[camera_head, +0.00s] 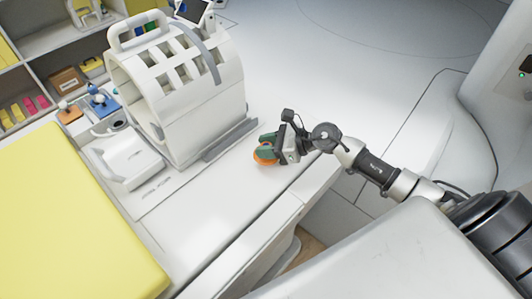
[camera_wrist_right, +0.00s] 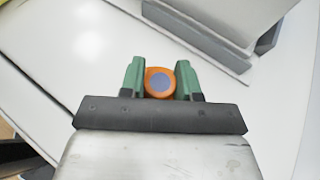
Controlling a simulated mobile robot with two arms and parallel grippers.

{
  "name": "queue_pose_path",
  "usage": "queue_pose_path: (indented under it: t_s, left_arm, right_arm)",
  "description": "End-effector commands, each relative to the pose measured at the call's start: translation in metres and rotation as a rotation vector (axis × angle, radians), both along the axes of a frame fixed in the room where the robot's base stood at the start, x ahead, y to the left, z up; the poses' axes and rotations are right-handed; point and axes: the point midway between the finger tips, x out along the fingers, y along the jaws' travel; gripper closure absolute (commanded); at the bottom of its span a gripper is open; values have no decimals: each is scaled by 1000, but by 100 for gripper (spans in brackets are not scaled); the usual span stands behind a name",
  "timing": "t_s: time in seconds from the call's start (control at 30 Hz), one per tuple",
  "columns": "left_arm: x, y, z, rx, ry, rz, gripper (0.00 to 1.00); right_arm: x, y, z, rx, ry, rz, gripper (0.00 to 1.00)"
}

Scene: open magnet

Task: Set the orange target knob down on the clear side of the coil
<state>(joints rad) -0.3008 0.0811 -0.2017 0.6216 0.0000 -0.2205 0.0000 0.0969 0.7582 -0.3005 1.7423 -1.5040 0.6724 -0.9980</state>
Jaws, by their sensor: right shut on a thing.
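The orange target knob (camera_head: 264,154) is between the green fingers of my right gripper (camera_head: 268,147). In the right wrist view the knob (camera_wrist_right: 159,82) shows a blue-grey round face, with one green finger of the right gripper (camera_wrist_right: 160,80) on each side of it. The gripper is shut on it. The knob is over the white table surface, to the right of the coil; I cannot tell whether it touches the surface. The coil (camera_head: 205,125) is a white cage-like shell with slots and a handle, standing on the white table (camera_head: 210,200). My left gripper is not in view.
A yellow pad (camera_head: 75,220) covers the table's left front. Left of the coil are a white box-like part (camera_head: 128,160), a blue knob (camera_head: 101,101) and another orange knob (camera_head: 68,113). Shelves stand at the back left. White table surface is bare in front of the coil.

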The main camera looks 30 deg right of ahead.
Motion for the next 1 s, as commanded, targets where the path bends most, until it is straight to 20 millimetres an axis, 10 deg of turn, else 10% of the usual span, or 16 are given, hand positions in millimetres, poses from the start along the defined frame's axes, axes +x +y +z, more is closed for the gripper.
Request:
queue_pose_path:
  t_s: [0.67,0.7,0.8,1.0]
  left_arm:
    - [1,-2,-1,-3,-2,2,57]
    - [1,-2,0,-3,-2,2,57]
    - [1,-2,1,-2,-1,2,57]
    - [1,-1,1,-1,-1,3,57]
  right_arm:
    - [0,-1,-43,1,1,-2,93]
    - [0,-1,-42,1,1,-2,65]
    - [-1,0,-41,1,1,-2,50]
    - [-1,-1,-41,1,1,-2,43]
